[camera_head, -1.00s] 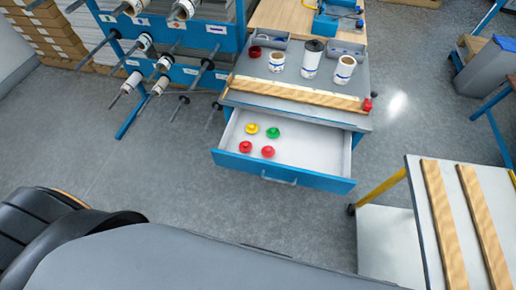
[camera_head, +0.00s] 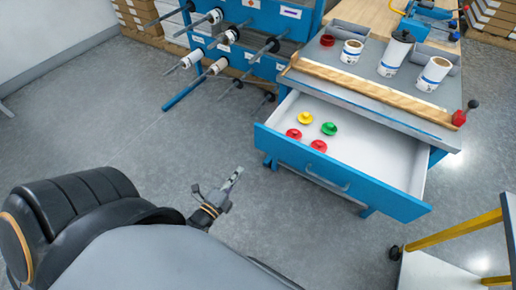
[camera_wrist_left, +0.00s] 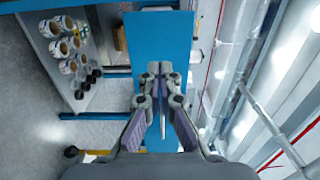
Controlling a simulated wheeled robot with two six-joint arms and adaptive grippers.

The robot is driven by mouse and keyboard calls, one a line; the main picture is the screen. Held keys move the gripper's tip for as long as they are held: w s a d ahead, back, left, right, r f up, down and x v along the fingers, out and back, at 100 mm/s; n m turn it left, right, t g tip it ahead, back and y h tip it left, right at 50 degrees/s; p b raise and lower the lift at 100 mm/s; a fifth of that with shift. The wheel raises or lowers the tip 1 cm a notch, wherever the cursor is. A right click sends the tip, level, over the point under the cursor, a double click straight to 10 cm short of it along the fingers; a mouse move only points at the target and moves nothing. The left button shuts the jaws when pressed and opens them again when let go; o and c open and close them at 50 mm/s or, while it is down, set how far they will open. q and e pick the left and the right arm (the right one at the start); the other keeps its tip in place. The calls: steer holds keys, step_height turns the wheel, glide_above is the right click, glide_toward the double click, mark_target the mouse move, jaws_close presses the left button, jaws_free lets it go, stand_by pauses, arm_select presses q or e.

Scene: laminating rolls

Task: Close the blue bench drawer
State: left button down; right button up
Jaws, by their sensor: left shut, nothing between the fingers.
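The blue bench drawer (camera_head: 390,198) is pulled open from the grey-topped bench (camera_head: 385,92), with a bar handle (camera_head: 326,178) on its front. Its white inside holds a yellow knob (camera_head: 305,118), a green knob (camera_head: 329,128) and two red knobs (camera_head: 318,146). My left gripper (camera_head: 235,178) is to the left of the drawer front and apart from it. It is shut and empty. In the left wrist view the shut fingers (camera_wrist_left: 163,112) point towards a blue panel (camera_wrist_left: 157,40); I cannot tell whether this is the drawer. My right gripper is not in view.
A wooden strip (camera_head: 360,92) and several white rolls (camera_head: 434,73) are on the bench top. A blue rack with rods and rolls (camera_head: 225,38) stands behind on the left. A trolley with yellow legs (camera_head: 455,235) is at lower right. The floor left is clear.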

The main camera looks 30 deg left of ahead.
mark_target(264, 142)
arm_select(q)
steer(key=w, duration=0.6)
steer(key=w+b, duration=0.1)
steer(key=w, duration=0.5)
steer(key=shift+w+d, duration=0.2)
steer(key=shift+w, duration=0.1)
steer(key=shift+w+b, duration=0.3)
steer(key=shift+w, duration=0.2)
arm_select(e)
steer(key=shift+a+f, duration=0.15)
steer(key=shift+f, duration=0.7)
